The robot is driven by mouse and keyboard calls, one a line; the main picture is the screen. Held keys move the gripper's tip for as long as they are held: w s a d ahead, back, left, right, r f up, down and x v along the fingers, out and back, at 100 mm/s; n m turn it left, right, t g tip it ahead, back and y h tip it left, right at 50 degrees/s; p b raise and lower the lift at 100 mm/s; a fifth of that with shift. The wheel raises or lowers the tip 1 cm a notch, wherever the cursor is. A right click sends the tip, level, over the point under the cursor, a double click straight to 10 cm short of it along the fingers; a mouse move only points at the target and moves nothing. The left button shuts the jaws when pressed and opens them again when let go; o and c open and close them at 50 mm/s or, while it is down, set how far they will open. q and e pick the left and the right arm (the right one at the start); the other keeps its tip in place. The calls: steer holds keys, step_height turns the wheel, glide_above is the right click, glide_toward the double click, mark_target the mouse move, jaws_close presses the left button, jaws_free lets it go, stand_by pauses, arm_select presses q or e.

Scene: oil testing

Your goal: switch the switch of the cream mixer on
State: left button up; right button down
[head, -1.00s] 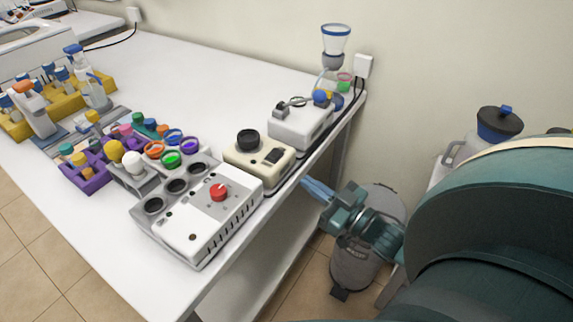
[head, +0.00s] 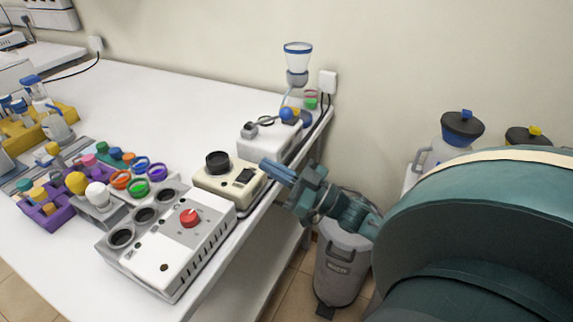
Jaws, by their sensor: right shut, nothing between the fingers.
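The cream mixer (head: 217,184) sits near the right edge of the white table. It has a round black cup (head: 217,162) on top and a dark switch (head: 244,177) on its right part. Whether the switch is on or off is too small to tell. My right gripper (head: 271,167) is shut and empty. Its blue fingertips are at the table edge, just right of the mixer and close to the switch, apparently not touching it. My left gripper is not in view.
A white device with a red knob (head: 189,217) stands in front of the mixer. A white device (head: 264,142) with a glass funnel (head: 298,60) stands behind it. Colored racks with vials fill the left side. A grey bin (head: 340,262) is on the floor below my arm.

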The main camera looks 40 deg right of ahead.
mark_target(258, 177)
steer(key=w, duration=0.1)
steer(key=w+a+f, duration=0.1)
steer(key=w, duration=0.2)
steer(key=shift+a+f, duration=0.2)
steer(key=shift+f, duration=0.6)
steer(key=shift+f+m, duration=0.15)
steer(key=shift+m, duration=0.15)
steer(key=shift+d+f+m+h, duration=0.1)
steer(key=shift+f+m+h, duration=0.15)
steer(key=shift+m+h, duration=0.05)
steer(key=shift+r+p, duration=0.1)
steer(key=shift+p, duration=0.25)
